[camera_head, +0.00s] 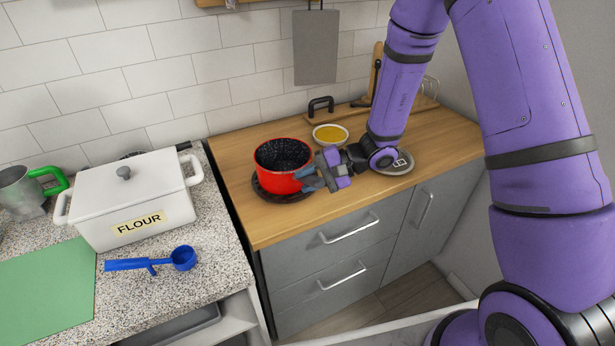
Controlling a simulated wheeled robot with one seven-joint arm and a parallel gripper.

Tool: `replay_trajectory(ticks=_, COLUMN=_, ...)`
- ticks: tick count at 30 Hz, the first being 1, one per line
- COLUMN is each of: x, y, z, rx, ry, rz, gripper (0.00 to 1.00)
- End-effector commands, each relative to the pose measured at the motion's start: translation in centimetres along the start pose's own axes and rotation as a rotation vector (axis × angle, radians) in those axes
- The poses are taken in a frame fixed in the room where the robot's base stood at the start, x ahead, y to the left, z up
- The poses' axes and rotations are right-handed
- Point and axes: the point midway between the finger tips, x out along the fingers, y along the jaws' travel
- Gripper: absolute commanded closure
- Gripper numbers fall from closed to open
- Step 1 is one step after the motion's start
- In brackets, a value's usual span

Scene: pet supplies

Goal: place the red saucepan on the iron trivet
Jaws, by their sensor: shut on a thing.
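My gripper (310,181) is at the pan's right front side, shut on the pan. The fingers hide the spot where they hold it, and the pan's handle is not clearly visible.
A bowl of yellow contents (330,134) stands close behind my gripper. A grey round plate (398,167) lies under my wrist. At left, on the speckled counter, are a white flour box (130,195), a blue scoop (150,262) and a green board (48,292).

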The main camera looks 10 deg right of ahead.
Motion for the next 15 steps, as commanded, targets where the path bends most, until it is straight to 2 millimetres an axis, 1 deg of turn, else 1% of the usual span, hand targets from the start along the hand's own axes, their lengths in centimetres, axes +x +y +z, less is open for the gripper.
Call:
replay_trajectory(ticks=4, x=0.06, y=0.05, z=-0.07, rx=-0.002, ry=0.000, rz=-0.001, gripper=1.00)
replay_trajectory(ticks=5, x=0.08, y=0.14, z=-0.09, rx=0.000, ry=0.000, rz=0.000, gripper=0.69)
replay_trajectory(ticks=6, x=0.07, y=0.11, z=-0.08, rx=0.000, ry=0.000, rz=0.000, gripper=0.60)
replay_trajectory(ticks=8, x=0.07, y=0.11, z=-0.08, rx=0.000, ry=0.000, rz=0.000, gripper=0.46)
replay_trajectory(ticks=15, x=0.06, y=0.10, z=-0.08, rx=0.000, ry=0.000, rz=0.000, gripper=0.46)
